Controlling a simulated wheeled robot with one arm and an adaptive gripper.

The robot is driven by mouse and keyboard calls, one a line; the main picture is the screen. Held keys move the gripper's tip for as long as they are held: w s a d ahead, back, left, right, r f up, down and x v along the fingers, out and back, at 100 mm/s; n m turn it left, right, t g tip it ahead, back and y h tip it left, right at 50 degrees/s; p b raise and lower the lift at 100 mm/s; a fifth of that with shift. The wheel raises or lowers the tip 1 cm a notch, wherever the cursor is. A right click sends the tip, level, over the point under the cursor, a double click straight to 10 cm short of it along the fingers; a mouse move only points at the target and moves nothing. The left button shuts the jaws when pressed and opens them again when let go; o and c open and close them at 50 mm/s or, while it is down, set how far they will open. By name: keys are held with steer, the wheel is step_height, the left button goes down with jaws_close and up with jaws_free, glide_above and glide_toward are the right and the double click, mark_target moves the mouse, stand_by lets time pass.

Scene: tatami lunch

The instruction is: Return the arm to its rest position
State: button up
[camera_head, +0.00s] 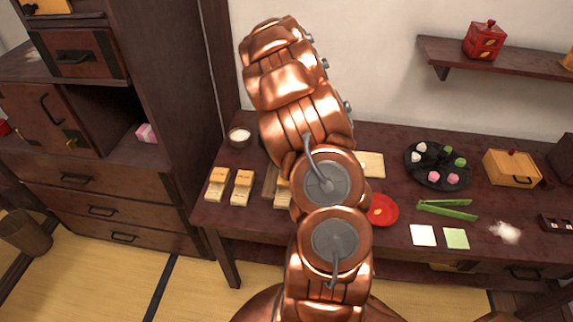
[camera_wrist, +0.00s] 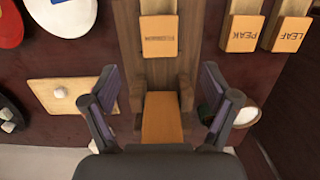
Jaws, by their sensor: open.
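My copper arm rises in front of the table in the head view and hides my gripper there. In the wrist view my gripper (camera_wrist: 160,92) is open, its two dark fingers spread wide. Between and beyond the fingers is a brown wooden holder with an orange block (camera_wrist: 162,118) in it. I cannot tell how far the fingers are from it; nothing is seen gripped. A labelled wooden piece (camera_wrist: 159,35) lies beyond it on a brown board, its word too blurred to read.
The dark table (camera_head: 395,137) holds PEAK (camera_wrist: 243,33) and LEAF (camera_wrist: 291,34) pieces, a white-filled bowl (camera_head: 239,137), a pale board (camera_wrist: 75,95), a red dish (camera_head: 382,210), green tongs (camera_head: 447,210) and a black sweets plate (camera_head: 438,166). A dark cabinet (camera_head: 165,60) stands left.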

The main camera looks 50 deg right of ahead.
step_height(320, 180, up, 2)
steer(key=shift+d, duration=0.1)
stand_by(0.5)
steer(key=s+a+r+n, duration=0.25)
steer(key=a+r, duration=0.35)
steer(key=a, duration=0.3)
steer(key=s+a+r+n, duration=0.1)
steer(key=s+a+r, duration=0.4)
steer(key=a, duration=0.4)
steer(key=s+a+r+n+g+h, duration=0.1)
steer(key=s+a+r+n, duration=0.2)
steer(key=s+a+n, duration=0.4)
steer(key=s+a, duration=0.8)
steer(key=s, duration=0.2)
steer(key=shift+a+r, duration=0.15)
steer(key=shift+r, duration=0.05)
